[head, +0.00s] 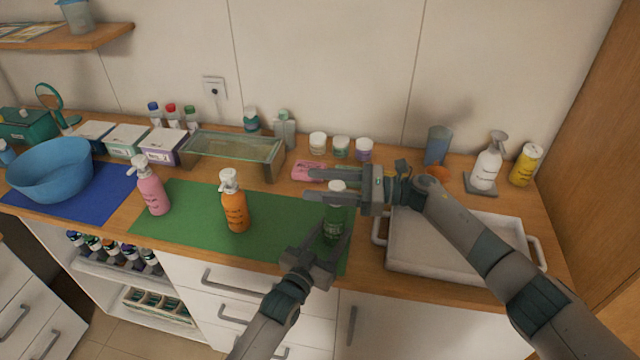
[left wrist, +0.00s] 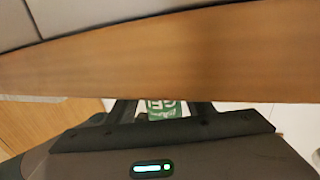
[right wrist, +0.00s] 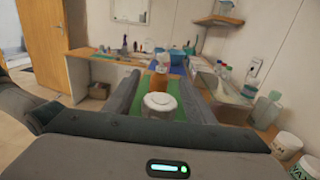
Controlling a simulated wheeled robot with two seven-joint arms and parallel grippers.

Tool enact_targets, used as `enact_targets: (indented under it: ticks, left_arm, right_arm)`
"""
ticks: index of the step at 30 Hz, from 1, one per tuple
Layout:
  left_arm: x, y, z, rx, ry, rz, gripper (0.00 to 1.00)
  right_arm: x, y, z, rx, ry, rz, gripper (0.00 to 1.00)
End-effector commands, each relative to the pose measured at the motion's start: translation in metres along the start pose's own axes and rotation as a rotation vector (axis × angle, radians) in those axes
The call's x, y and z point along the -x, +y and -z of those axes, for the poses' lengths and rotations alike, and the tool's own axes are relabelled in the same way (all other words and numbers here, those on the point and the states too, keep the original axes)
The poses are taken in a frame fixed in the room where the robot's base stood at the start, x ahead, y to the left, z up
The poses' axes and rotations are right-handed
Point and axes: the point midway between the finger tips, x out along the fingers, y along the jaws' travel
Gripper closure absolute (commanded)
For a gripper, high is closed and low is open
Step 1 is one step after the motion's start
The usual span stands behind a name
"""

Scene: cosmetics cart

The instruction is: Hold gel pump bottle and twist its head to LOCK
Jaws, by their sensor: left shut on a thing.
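The green gel pump bottle (head: 334,222) stands upright near the right end of the green mat (head: 185,226), with a white pump head (head: 337,186). My left gripper (head: 327,238) is shut on its body from the front. In the left wrist view the green label (left wrist: 167,109) shows between the fingers. My right gripper (head: 312,184) comes from the right at pump-head height. Its fingers are apart, one on each side of the head. In the right wrist view the white head (right wrist: 160,102) sits between them, with gaps visible; the nozzle direction is unclear.
An orange pump bottle (head: 236,207) and a pink one (head: 152,189) stand on the mat to the left. A white tray (head: 455,267) lies close on the right. A pink item (head: 308,171) and several small jars (head: 341,147) are behind the right gripper.

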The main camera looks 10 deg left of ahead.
Motion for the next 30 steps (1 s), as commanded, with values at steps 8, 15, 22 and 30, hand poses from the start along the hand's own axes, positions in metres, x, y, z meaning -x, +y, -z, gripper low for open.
enact_targets:
  ticks: [8,15,22,30]
  left_arm:
    - [0.0,0.0,-0.001,0.001,-0.001,0.0,0.83]
    - [0.0,0.0,-0.001,0.001,-0.001,0.0,0.83]
    - [0.0,0.0,-0.001,0.001,-0.001,0.0,0.83]
    - [0.0,0.0,-0.001,0.001,-0.001,0.0,0.83]
  right_arm:
    - [0.0,0.0,0.0,0.0,0.0,0.0,0.51]
    - [0.013,0.0,0.001,-0.001,0.001,0.001,0.51]
    - [0.045,0.0,0.001,0.0,0.001,0.002,0.51]
    - [0.092,0.0,0.001,-0.001,0.001,0.002,0.51]
